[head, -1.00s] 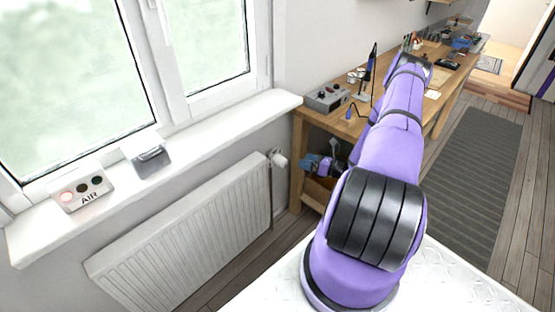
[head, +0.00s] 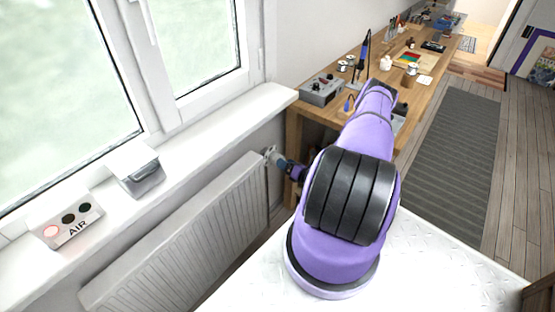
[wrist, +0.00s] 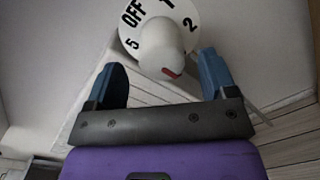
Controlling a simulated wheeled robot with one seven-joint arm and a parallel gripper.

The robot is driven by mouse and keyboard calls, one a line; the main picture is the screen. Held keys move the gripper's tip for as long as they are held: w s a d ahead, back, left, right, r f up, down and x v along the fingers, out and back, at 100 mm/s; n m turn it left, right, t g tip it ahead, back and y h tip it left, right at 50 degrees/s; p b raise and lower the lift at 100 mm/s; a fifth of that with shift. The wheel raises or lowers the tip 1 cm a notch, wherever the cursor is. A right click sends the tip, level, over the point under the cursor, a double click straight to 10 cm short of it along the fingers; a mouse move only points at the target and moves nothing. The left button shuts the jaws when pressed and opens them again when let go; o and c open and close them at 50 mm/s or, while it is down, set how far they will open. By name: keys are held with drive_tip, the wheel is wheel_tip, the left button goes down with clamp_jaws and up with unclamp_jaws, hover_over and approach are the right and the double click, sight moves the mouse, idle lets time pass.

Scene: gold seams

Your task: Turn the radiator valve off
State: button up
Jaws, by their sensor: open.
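The radiator valve (wrist: 158,42) fills the top of the wrist view. It has a white knob with a red mark on its lower end and a round white dial marked OFF, 1, 2 and 5. The red mark points down, away from OFF. My gripper (wrist: 162,70) is open, with a blue finger on each side of the knob. I cannot tell whether either finger touches it.
A white windowsill (head: 200,140) runs above the radiator. A wooden workbench (head: 345,80) with tools stands close to the right of the valve. The dark striped rug (head: 450,140) is clear.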

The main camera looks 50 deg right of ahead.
drive_tip(key=shift+w, duration=2.35)
drive_tip(key=c, duration=0.9)
